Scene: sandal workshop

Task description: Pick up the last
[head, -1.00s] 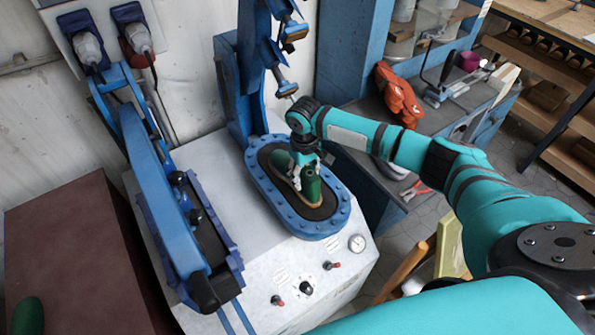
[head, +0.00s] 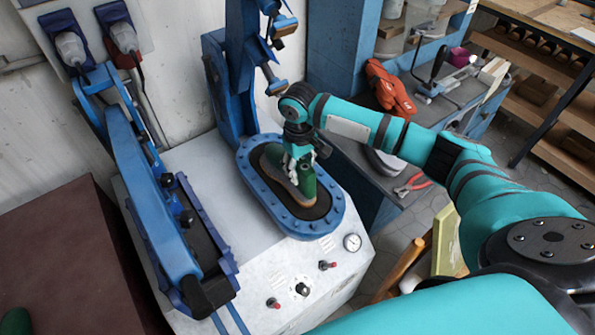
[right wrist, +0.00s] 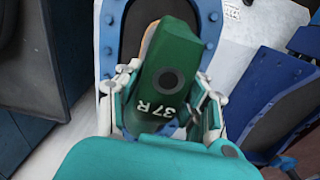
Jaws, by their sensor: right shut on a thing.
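The green last (head: 306,180), marked 37 R in the right wrist view (right wrist: 178,75), stands in the oval blue-rimmed press bed (head: 330,224). A tan sole edge shows along its lower side. My right gripper (head: 298,160) reaches down from above and is shut on the last, with one finger on each side of it in the right wrist view (right wrist: 165,105). Part of the last is hidden behind the fingers in the head view. I cannot tell whether it is clear of the bed. My left gripper is not in view.
A blue lever arm (head: 155,200) stands left of the bed on the white machine top. A dark red box (head: 75,255) is at far left, with part of a green thing on it.

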